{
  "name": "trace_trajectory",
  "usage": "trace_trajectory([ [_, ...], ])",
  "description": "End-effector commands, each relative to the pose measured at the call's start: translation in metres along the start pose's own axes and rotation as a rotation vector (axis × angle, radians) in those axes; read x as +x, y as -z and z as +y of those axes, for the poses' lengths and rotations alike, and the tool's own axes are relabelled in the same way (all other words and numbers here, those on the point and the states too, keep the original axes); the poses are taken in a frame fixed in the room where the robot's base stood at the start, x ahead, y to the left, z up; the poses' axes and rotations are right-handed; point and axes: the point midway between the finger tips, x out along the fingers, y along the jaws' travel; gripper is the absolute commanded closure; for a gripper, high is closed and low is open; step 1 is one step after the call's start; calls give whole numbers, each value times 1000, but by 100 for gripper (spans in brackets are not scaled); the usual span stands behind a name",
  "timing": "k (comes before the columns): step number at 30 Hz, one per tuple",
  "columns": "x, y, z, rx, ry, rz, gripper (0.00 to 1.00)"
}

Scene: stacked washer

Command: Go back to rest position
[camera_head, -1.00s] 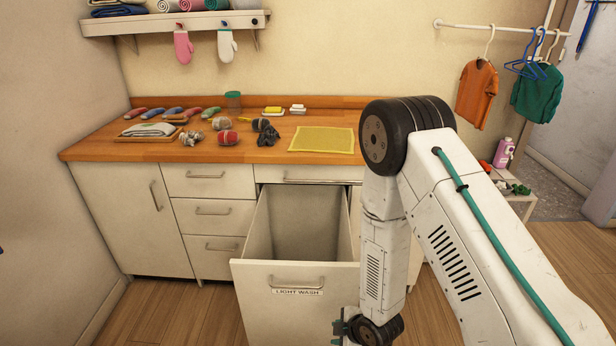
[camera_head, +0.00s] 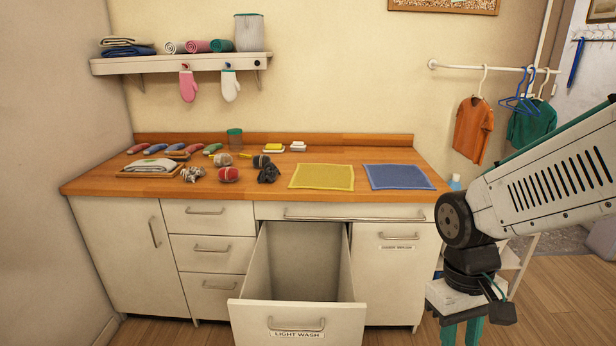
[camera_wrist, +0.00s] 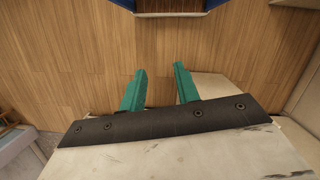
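My gripper (camera_head: 459,331) hangs at the lower right in the head view, to the right of the cabinet and cut off by the bottom edge. In the wrist view my gripper (camera_wrist: 160,82) shows two teal fingers standing apart with nothing between them, over the wooden floor (camera_wrist: 100,50). The arm is folded, with its elbow to the right of the counter. It touches nothing that I can see.
The light wash drawer (camera_head: 296,316) is pulled out and looks empty. The counter (camera_head: 100,183) bears a yellow mat (camera_head: 322,177), a blue mat (camera_head: 398,177), brushes and yarn-like bundles. Shirts (camera_head: 472,131) hang from a rail at the right.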

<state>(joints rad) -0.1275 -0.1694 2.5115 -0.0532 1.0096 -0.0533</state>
Motion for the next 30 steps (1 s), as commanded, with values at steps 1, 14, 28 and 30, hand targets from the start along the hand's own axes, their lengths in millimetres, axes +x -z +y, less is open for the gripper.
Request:
trace_trajectory([
  [1,-15,-15,1,38,9,12,68],
  [14,-87,-96,6,194,41,249,68],
  [28,-99,-104,11,219,35,323,68],
  [30,-99,-104,11,219,35,323,68],
])
